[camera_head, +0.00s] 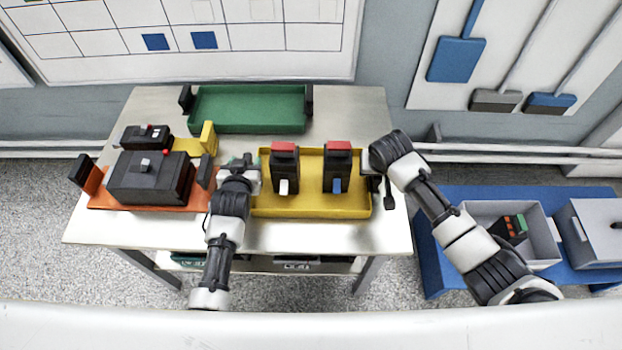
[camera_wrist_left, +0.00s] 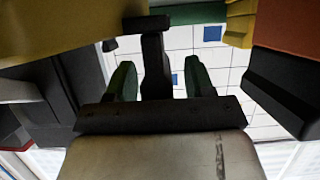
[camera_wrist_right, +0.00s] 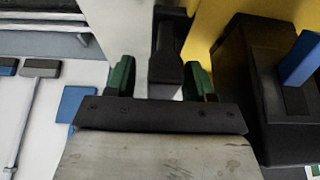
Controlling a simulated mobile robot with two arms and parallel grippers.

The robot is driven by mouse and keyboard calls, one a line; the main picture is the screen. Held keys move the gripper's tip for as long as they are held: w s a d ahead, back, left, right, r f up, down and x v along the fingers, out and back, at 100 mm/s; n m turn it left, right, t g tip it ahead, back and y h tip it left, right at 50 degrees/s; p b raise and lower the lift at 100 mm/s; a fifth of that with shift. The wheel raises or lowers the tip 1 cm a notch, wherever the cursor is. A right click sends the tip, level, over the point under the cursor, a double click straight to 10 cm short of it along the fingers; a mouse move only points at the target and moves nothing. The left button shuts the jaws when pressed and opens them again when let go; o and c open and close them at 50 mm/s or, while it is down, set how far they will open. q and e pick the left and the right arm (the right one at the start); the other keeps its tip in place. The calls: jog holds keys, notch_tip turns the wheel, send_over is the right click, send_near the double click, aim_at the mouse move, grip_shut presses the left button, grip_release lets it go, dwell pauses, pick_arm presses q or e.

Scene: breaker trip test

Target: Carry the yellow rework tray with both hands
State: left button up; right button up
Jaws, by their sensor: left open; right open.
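The yellow rework tray (camera_head: 312,208) lies on the table and carries two black breakers with red tops, one with a white lever (camera_head: 284,186) and one with a blue lever (camera_head: 337,186). My left gripper (camera_head: 240,164) is at the tray's left end. In the left wrist view, its green-tipped fingers (camera_wrist_left: 160,82) stand apart on either side of a black handle (camera_wrist_left: 155,55). My right gripper is at the tray's right end. In the right wrist view, its fingers (camera_wrist_right: 161,80) are open around a black handle (camera_wrist_right: 166,65). Contact with either handle is unclear.
An orange tray (camera_head: 130,203) with a large black breaker (camera_head: 150,178) sits close left of my left gripper. A green tray (camera_head: 248,108) lies behind the yellow one. A blue bench (camera_head: 440,262) with a grey bin (camera_head: 540,245) stands right. The table's front strip is clear.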

pick_arm(q)
grip_shut()
pick_arm(e)
grip_shut()
